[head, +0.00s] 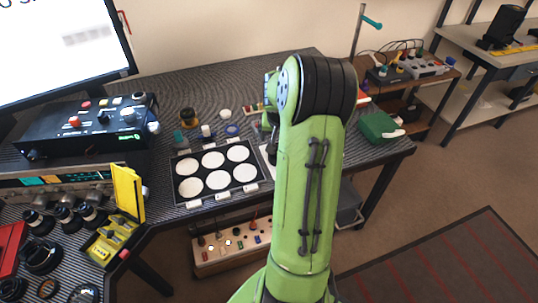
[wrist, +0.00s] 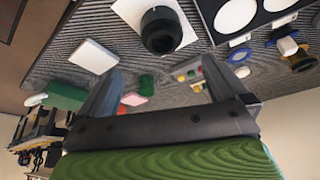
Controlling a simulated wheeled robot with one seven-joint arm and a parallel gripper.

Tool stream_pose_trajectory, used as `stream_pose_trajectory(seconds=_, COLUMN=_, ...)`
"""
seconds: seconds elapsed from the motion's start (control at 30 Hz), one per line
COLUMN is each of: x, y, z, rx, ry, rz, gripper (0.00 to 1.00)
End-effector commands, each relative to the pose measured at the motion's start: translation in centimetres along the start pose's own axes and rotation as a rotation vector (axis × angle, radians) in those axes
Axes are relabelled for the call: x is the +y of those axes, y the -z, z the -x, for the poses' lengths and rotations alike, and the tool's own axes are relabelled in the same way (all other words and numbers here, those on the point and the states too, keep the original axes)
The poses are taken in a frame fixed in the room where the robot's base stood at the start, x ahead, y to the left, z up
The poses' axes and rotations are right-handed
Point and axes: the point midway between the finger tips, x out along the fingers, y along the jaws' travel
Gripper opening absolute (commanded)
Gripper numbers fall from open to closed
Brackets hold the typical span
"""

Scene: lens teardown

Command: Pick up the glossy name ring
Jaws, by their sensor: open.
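I cannot pick out the glossy name ring for certain in either view. A black lens barrel (wrist: 161,30) stands on a white mat (wrist: 180,8) at the top of the wrist view. Its end shows a dark round opening, and I cannot tell whether a ring sits in it. In the head view my arm mostly hides that mat (head: 267,160). My gripper (wrist: 160,84) is open in the wrist view, with nothing between its fingers. The lens shows beyond the fingertips, apart from them. In the head view the gripper is hidden behind my arm.
A black tray (head: 177,176) with white round pads lies left of my arm. A blue ring (head: 232,129) and small jars stand behind it. A green object (head: 378,127) lies near the table's right end. Several lenses and a yellow box (head: 128,192) crowd the left bench.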

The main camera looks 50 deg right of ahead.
Motion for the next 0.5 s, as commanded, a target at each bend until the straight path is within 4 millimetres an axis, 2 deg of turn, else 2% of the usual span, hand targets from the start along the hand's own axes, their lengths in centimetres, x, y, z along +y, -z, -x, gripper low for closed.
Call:
stream_pose_trajectory(seconds=0.03, x=0.0, y=-0.2, z=-1.6, rx=-0.004, ry=0.001, rz=0.000, gripper=1.00)
stream_pose_trajectory(seconds=0.2, x=-0.1, y=-0.3, z=-6.0, rx=-0.006, ry=0.002, rz=0.001, gripper=1.00)
stream_pose_trajectory(seconds=0.3, x=-0.1, y=-0.3, z=-8.1, rx=-0.005, ry=0.002, rz=0.002, gripper=1.00)
stream_pose_trajectory(seconds=0.5, x=-0.2, y=-0.3, z=-10.5, rx=-0.003, ry=0.002, rz=0.002, gripper=1.00)
